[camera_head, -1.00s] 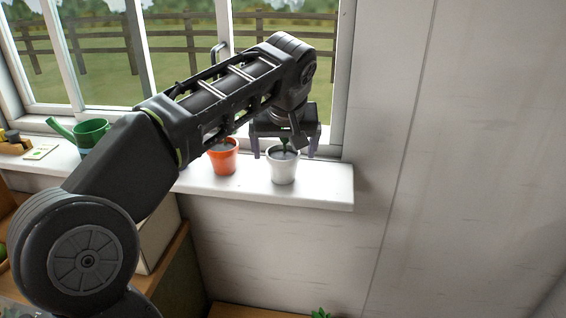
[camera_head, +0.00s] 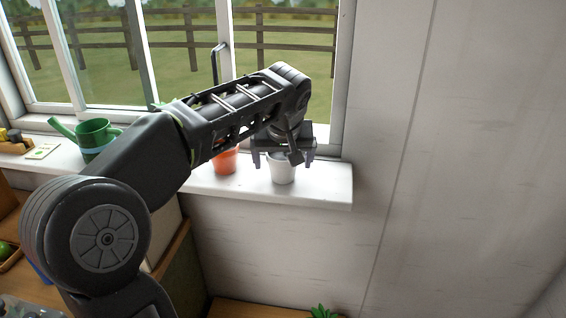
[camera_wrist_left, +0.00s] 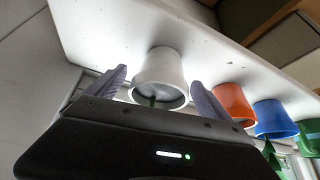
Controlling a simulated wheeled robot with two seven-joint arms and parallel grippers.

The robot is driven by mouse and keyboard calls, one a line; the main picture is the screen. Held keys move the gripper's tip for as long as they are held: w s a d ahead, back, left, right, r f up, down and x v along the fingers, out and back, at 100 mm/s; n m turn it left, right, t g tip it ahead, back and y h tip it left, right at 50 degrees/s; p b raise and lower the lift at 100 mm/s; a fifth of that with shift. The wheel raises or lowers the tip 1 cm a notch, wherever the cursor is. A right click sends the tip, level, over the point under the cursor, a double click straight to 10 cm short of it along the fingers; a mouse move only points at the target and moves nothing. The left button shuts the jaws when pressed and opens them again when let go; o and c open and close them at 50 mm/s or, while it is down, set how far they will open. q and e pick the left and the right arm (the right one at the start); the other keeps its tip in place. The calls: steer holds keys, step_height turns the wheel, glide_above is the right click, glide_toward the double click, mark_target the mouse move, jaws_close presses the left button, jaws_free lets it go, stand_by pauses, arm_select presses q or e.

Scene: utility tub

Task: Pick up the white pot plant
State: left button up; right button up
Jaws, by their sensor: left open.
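The white pot plant (camera_head: 283,172) stands upright near the right end of the white windowsill. My left gripper (camera_head: 283,160) is open over it, with a finger on each side of the pot; the gripper hides most of the plant and the pot's rim. In the left wrist view the white pot (camera_wrist_left: 160,68) lies between the two spread fingertips of the left gripper (camera_wrist_left: 162,78). A small gap shows on each side, and part of the green stem is visible. My right gripper is not in view.
An orange pot (camera_head: 225,161) stands just left of the white pot, partly behind my arm. A blue pot (camera_wrist_left: 274,118) shows farther along in the left wrist view. A green watering can (camera_head: 95,135) stands on the windowsill (camera_head: 325,188). Window panes lie close behind.

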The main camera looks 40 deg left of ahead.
arm_select(q)
steer(key=shift+c, duration=0.2)
steer(key=c, duration=1.7)
steer(key=shift+r, duration=0.1)
step_height(320, 180, up, 10)
steer(key=shift+f, duration=0.1)
